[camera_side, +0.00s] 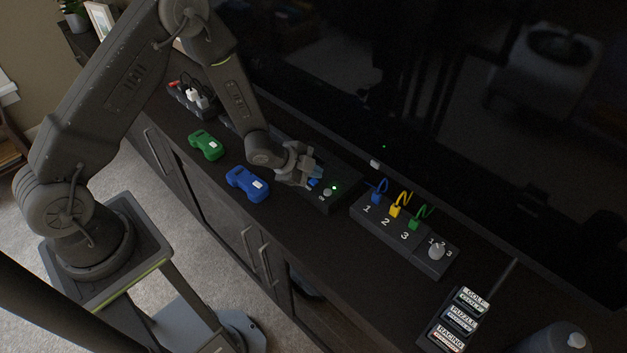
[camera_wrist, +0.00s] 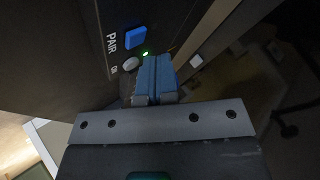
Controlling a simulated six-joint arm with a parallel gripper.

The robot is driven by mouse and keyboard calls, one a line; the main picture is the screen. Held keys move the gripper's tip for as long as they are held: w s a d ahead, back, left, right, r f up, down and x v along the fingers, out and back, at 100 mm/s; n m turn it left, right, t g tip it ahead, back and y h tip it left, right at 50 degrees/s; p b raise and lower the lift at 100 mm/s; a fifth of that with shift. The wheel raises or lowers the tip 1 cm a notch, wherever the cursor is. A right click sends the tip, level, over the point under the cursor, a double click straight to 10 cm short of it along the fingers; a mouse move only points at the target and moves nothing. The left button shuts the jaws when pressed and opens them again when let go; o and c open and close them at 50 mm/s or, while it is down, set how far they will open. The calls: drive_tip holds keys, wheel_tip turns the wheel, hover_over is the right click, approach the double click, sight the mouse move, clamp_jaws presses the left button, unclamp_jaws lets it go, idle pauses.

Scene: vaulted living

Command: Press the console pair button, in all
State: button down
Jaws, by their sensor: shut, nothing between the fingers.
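The console (camera_side: 345,198) is a dark box on the cabinet top, with a lit green light at its near right end. In the wrist view its blue square pair button (camera_wrist: 136,37) shows beside the word PAIR, uncovered. A pale round button (camera_wrist: 131,64) sits below it, beside the green light (camera_wrist: 145,53). My gripper (camera_side: 314,176) is over the console in the side view. In the wrist view its blue-padded fingers (camera_wrist: 157,62) are together and empty, below and right of the pair button. I cannot tell whether the fingertips touch the console.
A blue controller (camera_side: 246,183) and a green controller (camera_side: 206,145) lie to the left. A switch box (camera_side: 375,220) with blue, yellow and green cables stands right, and game cartridges (camera_side: 460,318) lie beyond it. A power strip (camera_side: 190,98) is at the back left. A large dark screen rises behind.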

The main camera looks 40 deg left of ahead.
sight(313, 183)
drive_tip(key=shift+f, duration=0.4)
drive_tip(key=shift+f, duration=0.4)
idle(0.8)
idle(0.3)
drive_tip(key=shift+r, duration=0.8)
drive_tip(key=shift+r, duration=2.55)
